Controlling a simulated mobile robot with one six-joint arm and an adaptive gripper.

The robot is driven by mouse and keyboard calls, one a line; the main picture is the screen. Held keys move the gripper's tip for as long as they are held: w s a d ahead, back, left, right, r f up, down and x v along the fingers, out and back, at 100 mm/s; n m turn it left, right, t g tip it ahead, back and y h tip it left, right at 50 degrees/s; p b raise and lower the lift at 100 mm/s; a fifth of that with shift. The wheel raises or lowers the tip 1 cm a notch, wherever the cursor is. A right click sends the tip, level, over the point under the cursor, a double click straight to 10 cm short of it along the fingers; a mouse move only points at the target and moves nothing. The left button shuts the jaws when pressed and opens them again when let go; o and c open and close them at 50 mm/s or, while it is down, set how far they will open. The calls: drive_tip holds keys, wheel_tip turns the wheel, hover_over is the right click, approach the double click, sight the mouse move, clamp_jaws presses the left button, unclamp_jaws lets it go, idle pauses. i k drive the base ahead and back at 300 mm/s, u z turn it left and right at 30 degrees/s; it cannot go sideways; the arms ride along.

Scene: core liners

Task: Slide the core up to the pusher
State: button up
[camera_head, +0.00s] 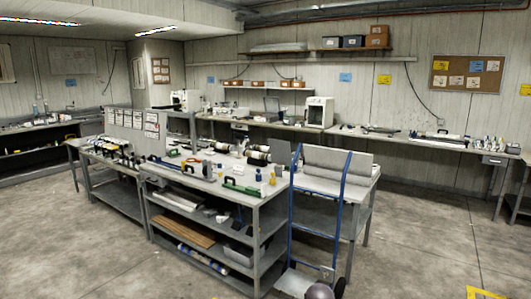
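Pale cylinders with dark ends (257,155) lie on the central workbench (262,198), toward its back. They may be cores or liners; at this size I cannot tell which one is the core. A long blue bar (162,163) lies at the left of the bench top. A green tool or bar (241,188) lies near the front edge. I cannot make out which item is the pusher. My gripper is not recognisable in this view.
A blue hand truck (341,215) stands against the right of the central bench. A side table (350,190) with grey troughs is behind it. Small yellow and blue bottles stand on the bench's front right. Concrete floor is open at front left and right.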

sight(266, 148)
drive_tip(key=z, duration=0.5)
drive_tip(key=k, duration=1.35)
drive_tip(key=z, duration=0.7)
drive_tip(key=i, duration=2.65)
drive_tip(key=z, duration=0.1)
